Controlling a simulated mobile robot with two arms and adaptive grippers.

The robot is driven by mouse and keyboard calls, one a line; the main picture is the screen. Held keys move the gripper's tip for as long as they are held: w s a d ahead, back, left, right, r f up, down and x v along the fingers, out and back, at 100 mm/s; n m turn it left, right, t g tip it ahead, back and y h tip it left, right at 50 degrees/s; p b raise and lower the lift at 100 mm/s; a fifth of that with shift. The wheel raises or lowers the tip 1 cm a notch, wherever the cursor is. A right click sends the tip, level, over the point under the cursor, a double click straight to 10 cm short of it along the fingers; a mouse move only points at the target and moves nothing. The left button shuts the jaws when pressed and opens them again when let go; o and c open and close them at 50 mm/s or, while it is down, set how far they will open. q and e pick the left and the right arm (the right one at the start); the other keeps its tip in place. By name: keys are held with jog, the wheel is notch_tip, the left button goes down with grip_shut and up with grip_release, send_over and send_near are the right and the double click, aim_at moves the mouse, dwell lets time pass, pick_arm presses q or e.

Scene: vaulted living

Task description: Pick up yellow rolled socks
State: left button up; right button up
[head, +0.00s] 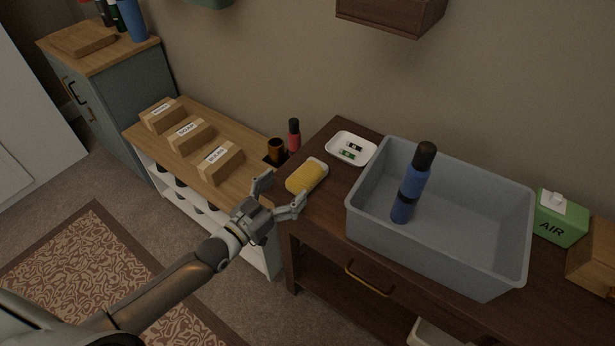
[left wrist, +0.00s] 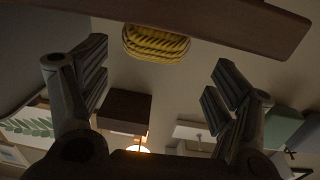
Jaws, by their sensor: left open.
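The yellow rolled socks (head: 306,177) lie on a small pale dish at the left end of a dark wooden table (head: 325,215). In the left wrist view the socks (left wrist: 156,44) look ribbed and show at the top, between the fingers but beyond their tips. My left gripper (head: 286,187) is open and empty at the table's left edge, just in front of the socks, with its fingers spread toward them. I cannot tell whether a finger touches the dish. My right gripper is not in view.
A grey bin (head: 450,265) holding a blue bottle (head: 412,185) stands right of the socks. A white tray (head: 351,149) with batteries is behind them. A red bottle (head: 294,137) and brown cup (head: 276,151) stand left, near several boxes on a low shelf.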

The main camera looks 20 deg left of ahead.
aim_at(304, 174)
pick_arm(q)
jog(key=shift+x, duration=0.75)
jog(key=shift+d+p+x, duration=0.15)
jog(key=shift+d+x, duration=0.05)
jog(key=shift+x, duration=1.1)
jog(key=shift+d+p+x, duration=0.15)
jog(key=shift+d+x, duration=0.05)
jog(key=shift+x, duration=1.1)
jog(key=shift+s, duration=0.15)
jog(key=c, duration=1.1)
